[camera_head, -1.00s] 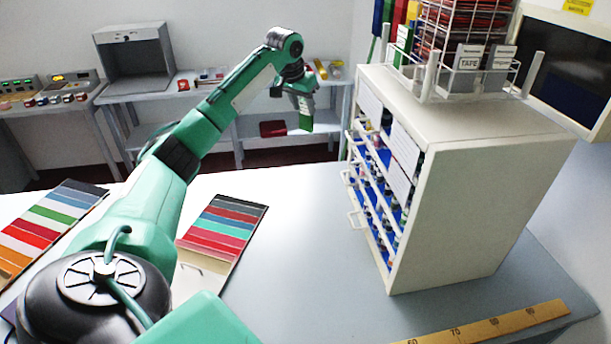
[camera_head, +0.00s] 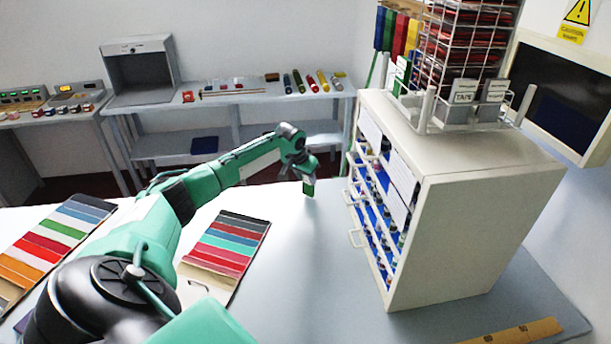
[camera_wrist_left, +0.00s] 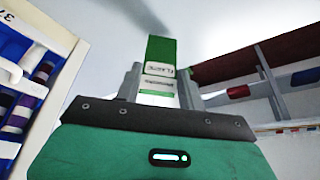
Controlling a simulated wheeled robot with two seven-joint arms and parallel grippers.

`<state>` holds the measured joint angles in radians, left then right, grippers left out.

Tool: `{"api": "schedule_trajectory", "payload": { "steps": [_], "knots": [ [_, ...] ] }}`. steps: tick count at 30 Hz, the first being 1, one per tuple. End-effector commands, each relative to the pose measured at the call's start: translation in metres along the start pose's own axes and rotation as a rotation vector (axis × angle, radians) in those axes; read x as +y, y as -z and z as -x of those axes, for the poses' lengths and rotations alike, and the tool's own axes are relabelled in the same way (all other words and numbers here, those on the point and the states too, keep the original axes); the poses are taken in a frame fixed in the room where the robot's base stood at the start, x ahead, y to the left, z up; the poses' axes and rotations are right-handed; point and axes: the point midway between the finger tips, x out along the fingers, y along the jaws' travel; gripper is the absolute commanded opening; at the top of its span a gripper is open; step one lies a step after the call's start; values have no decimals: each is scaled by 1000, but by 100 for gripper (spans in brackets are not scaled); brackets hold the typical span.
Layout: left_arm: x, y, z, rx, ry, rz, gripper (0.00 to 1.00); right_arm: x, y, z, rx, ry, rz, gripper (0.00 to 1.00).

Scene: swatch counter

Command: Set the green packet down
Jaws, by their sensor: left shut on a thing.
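The green packet (camera_head: 309,187) hangs below my left gripper (camera_head: 300,174) in the head view, low over the pale counter (camera_head: 290,230) near its far edge, left of the drawer cabinet. I cannot tell whether its lower end touches the counter. In the left wrist view the packet (camera_wrist_left: 161,52) is green with white labels, one reading "ELASTIC". It sits between the two grey fingers of my left gripper (camera_wrist_left: 158,88), which is shut on it. My right gripper is not in view.
The white cabinet (camera_head: 480,200) with open drawers stands right of the packet, a wire rack (camera_head: 465,60) on top. Colour swatch cards (camera_head: 225,250) lie on the counter at left. The counter between card and cabinet is clear. A shelf bench (camera_head: 230,95) stands behind.

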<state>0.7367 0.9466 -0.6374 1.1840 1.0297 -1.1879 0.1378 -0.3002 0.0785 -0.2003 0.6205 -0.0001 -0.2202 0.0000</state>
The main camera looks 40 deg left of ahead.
Motion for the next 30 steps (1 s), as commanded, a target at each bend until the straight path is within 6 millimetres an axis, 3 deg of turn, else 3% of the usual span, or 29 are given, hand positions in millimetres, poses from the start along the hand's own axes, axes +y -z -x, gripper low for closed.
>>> {"api": "schedule_trajectory", "payload": {
  "steps": [14, 15, 17, 30],
  "knots": [
    [0, -4, -11, 0, 0, -1, 18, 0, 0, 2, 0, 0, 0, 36],
    [0, -4, -10, 1, 0, -1, 47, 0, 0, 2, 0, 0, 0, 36],
    [0, -4, -10, 1, 0, -1, 59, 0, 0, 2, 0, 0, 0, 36],
    [-1, -2, -1, 4, 1, -2, 61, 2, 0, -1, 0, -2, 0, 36]
  ]
}}
